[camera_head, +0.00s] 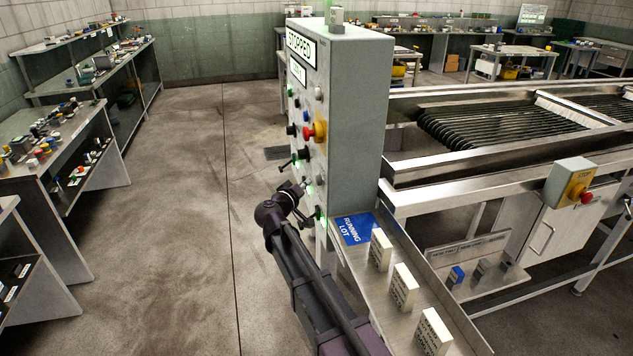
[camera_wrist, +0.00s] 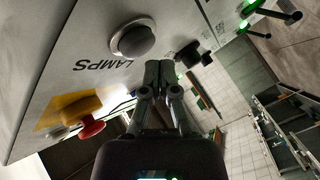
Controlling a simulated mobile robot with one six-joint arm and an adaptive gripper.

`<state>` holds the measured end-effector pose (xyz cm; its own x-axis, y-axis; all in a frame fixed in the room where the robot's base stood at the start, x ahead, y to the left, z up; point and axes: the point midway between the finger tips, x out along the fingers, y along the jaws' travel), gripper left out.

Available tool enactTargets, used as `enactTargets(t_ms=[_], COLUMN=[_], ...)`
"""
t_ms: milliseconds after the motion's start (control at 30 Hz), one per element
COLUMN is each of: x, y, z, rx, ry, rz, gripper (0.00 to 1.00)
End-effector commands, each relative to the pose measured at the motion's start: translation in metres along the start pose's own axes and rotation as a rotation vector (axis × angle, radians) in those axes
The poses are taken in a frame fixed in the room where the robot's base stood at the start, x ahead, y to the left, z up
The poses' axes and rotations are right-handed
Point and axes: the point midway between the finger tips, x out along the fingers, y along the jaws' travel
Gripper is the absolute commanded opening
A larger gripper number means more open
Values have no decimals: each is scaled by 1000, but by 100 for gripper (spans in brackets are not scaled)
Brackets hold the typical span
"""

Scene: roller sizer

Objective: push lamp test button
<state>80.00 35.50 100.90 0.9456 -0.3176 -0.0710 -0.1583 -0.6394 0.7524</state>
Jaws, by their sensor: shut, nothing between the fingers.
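My gripper (camera_wrist: 158,68) is shut and empty. Its tips appear just below and right of the button in the picture, apart from it; the depth gap is hard to judge. In the head view, my gripper (camera_head: 302,187) is at the lower part of the control cabinet's (camera_head: 350,100) left-facing panel. I cannot tell for sure which control there is the lamp button.
A red mushroom button on yellow (camera_head: 317,130) sits on the panel, also in the wrist view (camera_wrist: 90,125). A black knob (camera_wrist: 192,54) is close right of my fingertips. A sloped shelf (camera_head: 385,285) with labelled blocks is beside my arm. Open floor lies left.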

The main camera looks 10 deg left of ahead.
Motion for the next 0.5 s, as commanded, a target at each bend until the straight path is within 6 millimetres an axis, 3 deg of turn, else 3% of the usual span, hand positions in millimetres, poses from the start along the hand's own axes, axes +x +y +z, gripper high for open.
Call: enactTargets(t_ms=[500], x=[-7], y=[-5], z=[-6], rx=[0], ry=[2], rz=[-2], gripper=[0])
